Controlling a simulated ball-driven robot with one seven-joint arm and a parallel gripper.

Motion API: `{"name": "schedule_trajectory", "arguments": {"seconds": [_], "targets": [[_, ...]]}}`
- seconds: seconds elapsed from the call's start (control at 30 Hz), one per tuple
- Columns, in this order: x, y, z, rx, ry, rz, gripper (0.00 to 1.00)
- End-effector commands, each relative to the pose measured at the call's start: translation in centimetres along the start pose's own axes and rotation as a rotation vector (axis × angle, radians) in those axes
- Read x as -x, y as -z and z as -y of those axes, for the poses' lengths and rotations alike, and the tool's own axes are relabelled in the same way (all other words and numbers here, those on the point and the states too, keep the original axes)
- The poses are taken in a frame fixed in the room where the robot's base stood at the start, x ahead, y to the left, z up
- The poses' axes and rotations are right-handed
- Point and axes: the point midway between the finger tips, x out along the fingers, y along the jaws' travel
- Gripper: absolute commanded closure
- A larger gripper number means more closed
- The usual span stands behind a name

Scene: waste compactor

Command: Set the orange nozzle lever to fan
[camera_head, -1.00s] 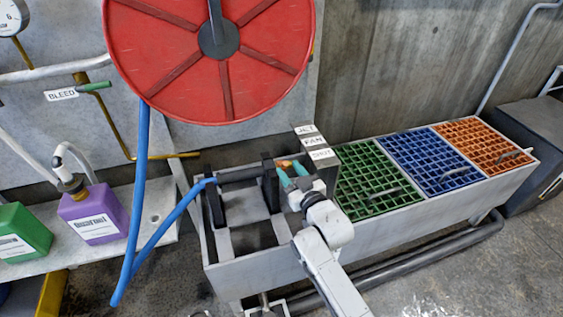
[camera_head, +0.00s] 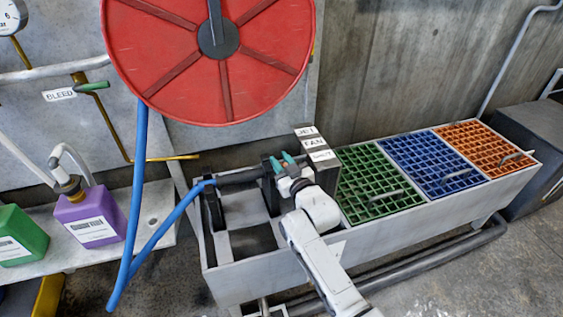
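The black nozzle (camera_head: 240,177) lies across the left end of the grey trough, with the blue hose on its left end. A label plate (camera_head: 318,143) with JET, FAN and SHUT from top to bottom stands just right of its tip. My gripper (camera_head: 282,161) is at the nozzle's right end, left of the labels, with its two teal fingertips pointing up. A small gap shows between the tips. The orange lever is not clearly visible; my gripper seems to cover it. I cannot tell whether the fingers hold it or which label it points to.
The blue hose (camera_head: 162,240) loops down from the red reel (camera_head: 268,80). Green (camera_head: 372,205), blue (camera_head: 425,165) and orange (camera_head: 478,148) grates cover the trough to the right. A purple jug (camera_head: 88,216) and a green jug (camera_head: 20,240) stand at the left.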

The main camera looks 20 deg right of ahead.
Motion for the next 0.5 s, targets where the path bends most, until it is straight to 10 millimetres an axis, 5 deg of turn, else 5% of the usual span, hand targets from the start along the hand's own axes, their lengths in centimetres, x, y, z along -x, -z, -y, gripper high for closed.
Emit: {"name": "schedule_trajectory", "arguments": {"seconds": [0.27,0.5], "targets": [[0.02,-0.01,0.0,0.0,0.0,0.0,1.0],[0.02,-0.01,0.02,0.0,0.0,0.0,1.0]]}}
